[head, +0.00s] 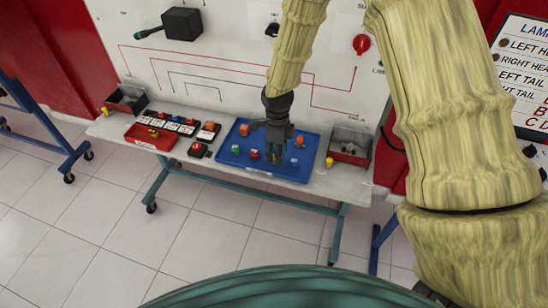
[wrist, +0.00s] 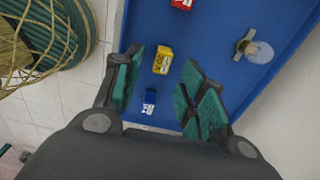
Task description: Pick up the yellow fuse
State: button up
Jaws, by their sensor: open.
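The yellow fuse (wrist: 162,59) lies on the blue tray (wrist: 215,20) and shows between my gripper's fingers in the wrist view. My gripper (wrist: 165,72) is open and empty, with one finger to each side of the fuse in the picture. In the head view my gripper (head: 274,157) points down over the blue tray (head: 228,171) and appears to hide the yellow fuse. I cannot tell the exact height of the fingertips above the tray.
A blue fuse (wrist: 149,101) and a red fuse (wrist: 182,4) lie near the yellow one. A bulb (wrist: 258,50) lies to the right.

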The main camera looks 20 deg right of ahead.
jog(key=shift+f, duration=1.2)
jog(key=c, duration=0.8)
jog(key=shift+c, duration=0.3)
jog(key=shift+r, duration=0.15)
